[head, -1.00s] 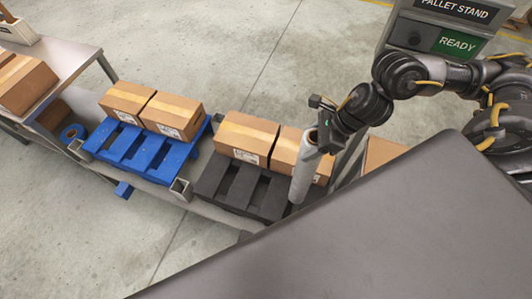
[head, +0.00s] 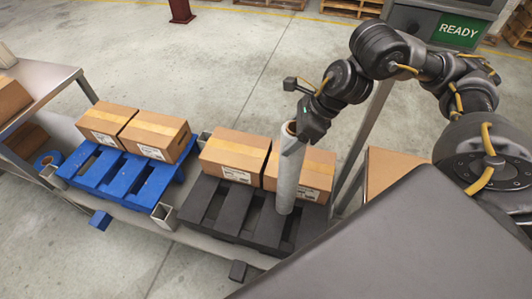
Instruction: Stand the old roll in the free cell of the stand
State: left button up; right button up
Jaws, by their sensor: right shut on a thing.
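The grey film roll (head: 289,175) is held near its top by my right gripper (head: 310,122), which is shut on it. A brown core shows at its top end. The low metal stand (head: 148,212) carries the black pallet and a blue pallet (head: 118,180). An open square metal socket (head: 165,215) is on its front edge; I cannot tell which cell is meant. My left gripper is out of view.
Cartons sit on the blue pallet (head: 153,135) and on the black pallet (head: 236,153). A grey table (head: 40,85) stands at left, with a blue ring (head: 47,160) near its foot. A green READY screen (head: 460,31) is at upper right. Open floor lies behind.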

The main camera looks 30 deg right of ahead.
jog(key=shift+w+a+f+p, duration=0.15)
jog(key=shift+w+p, duration=0.1)
jog(key=shift+w, duration=0.25)
jog(key=shift+w+a+f+p, duration=0.1)
jog(key=shift+w+p, duration=0.15)
jog(key=shift+w, duration=0.25)
jog(key=w+a+f+p, duration=0.1)
jog(key=w+f, duration=0.4)
jog(key=f, duration=0.4)
jog(key=shift+w+f+p, duration=0.2)
jog(key=shift+p, duration=0.2)
jog(key=shift+f, duration=0.1)
jog(key=shift+f, duration=0.1)
jog(key=o, duration=1.7)
jog(key=shift+s, duration=0.1)
